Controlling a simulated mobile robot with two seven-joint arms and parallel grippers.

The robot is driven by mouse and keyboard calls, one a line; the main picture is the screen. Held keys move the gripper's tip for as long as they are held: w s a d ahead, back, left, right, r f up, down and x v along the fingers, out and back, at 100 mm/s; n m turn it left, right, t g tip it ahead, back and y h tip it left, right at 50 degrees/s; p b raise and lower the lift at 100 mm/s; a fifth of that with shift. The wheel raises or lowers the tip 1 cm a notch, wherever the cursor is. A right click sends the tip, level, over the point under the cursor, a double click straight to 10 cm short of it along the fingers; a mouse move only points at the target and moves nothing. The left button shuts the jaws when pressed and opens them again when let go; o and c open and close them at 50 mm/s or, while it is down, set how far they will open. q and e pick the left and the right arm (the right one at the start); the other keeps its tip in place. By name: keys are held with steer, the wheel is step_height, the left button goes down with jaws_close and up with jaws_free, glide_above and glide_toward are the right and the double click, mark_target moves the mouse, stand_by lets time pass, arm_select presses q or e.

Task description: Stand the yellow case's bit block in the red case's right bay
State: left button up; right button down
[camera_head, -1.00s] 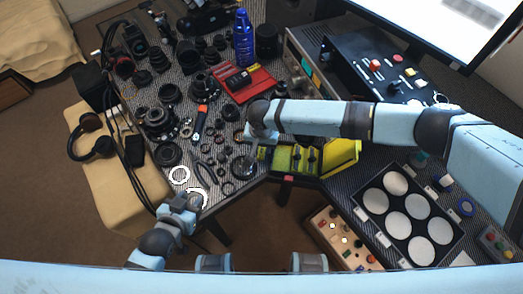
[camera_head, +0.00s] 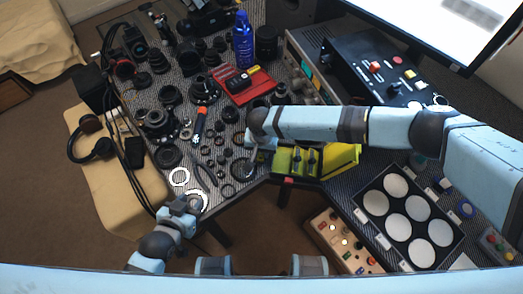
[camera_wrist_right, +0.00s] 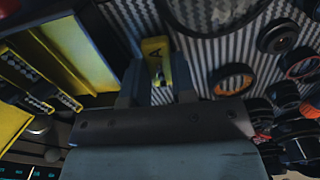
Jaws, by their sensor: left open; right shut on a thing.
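The open yellow case (camera_head: 314,173) lies at the near edge of the bench, with dark pieces inside; part of it shows at left in the right wrist view (camera_wrist_right: 22,68). My right gripper (camera_wrist_right: 157,82) is shut on the yellow bit block (camera_wrist_right: 155,48), which bears a dark letter A. In the head view, my right gripper (camera_head: 252,152) is just left of the yellow case, and its wrist hides most of the block. The red case (camera_head: 262,86) lies open farther back, with dark items in it; its right bay is not clear. My left gripper (camera_head: 180,207) is open and empty at the near left.
Lens rings and barrels crowd the bench left of my right gripper. A blue bottle (camera_head: 243,42) stands behind the red case. A grey instrument (camera_head: 301,70) is right of it. A tray of white discs (camera_head: 408,215) lies at right.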

arm_select(q)
steer(key=shift+r, duration=0.25)
arm_select(e)
step_height(320, 180, up, 20)
arm_select(q)
step_height(320, 180, up, 6)
steer(key=p, duration=0.6)
steer(key=shift+a, duration=0.2)
arm_select(e)
steer(key=s+d+r+n, duration=0.1)
steer(key=d+r, duration=0.5)
steer(key=d, duration=0.6)
steer(key=s+d+r, duration=0.2)
steer(key=d+r, duration=0.5)
steer(key=d, duration=0.5)
steer(key=shift+d+r+n, duration=0.25)
steer(key=shift+n, duration=0.15)
steer(key=shift+a, duration=0.1)
